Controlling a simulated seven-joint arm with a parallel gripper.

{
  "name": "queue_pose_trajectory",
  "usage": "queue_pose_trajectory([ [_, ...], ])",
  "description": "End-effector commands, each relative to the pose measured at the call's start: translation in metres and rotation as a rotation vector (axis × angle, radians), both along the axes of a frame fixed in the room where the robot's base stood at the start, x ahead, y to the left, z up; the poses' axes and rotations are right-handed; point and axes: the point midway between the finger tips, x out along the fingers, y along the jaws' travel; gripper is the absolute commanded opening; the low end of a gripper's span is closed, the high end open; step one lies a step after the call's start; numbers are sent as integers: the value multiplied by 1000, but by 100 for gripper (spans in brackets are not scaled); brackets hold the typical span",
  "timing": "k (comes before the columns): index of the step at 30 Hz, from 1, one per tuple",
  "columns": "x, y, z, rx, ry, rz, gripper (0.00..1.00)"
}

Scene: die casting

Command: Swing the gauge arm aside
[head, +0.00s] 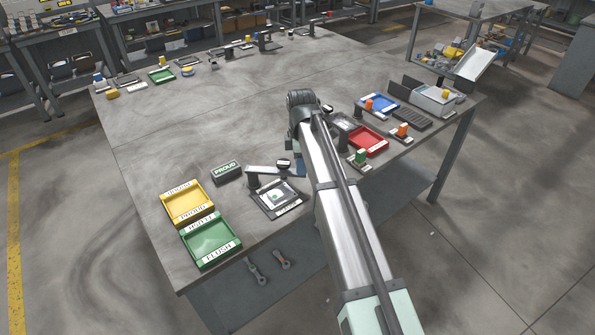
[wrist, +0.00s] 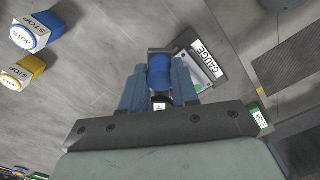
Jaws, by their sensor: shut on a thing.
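The gauge arm (head: 266,170) is a flat grey bar on a dark post in the head view, reaching right above the gauge plate (head: 267,203). A round black-rimmed dial (head: 284,162) stands on it. The plate, labelled GAUGE, also shows in the wrist view (wrist: 207,60). In the wrist view my gripper (wrist: 159,82) has its two blue fingers closed on a rounded blue handle (wrist: 159,70), which appears to be the gauge arm's end. In the head view my forearm hides most of the gripper and this contact.
Yellow (head: 187,204) and green (head: 210,240) trays and a PROUD block (head: 227,171) lie left of the gauge. A red tray (head: 367,141) and small fixtures lie right. The wrist view shows blue (wrist: 30,36) and yellow (wrist: 23,72) STOP blocks. The table's middle is clear.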

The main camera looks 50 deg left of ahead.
Motion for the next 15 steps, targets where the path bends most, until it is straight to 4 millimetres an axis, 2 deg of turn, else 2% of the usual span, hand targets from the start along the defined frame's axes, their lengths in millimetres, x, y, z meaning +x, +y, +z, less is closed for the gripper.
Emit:
queue_pose_trajectory([
  [1,7,9,0,0,0,43,0],
  [6,21,29,0,0,0,205,0],
  [15,38,69,0,1,0,490,0],
])
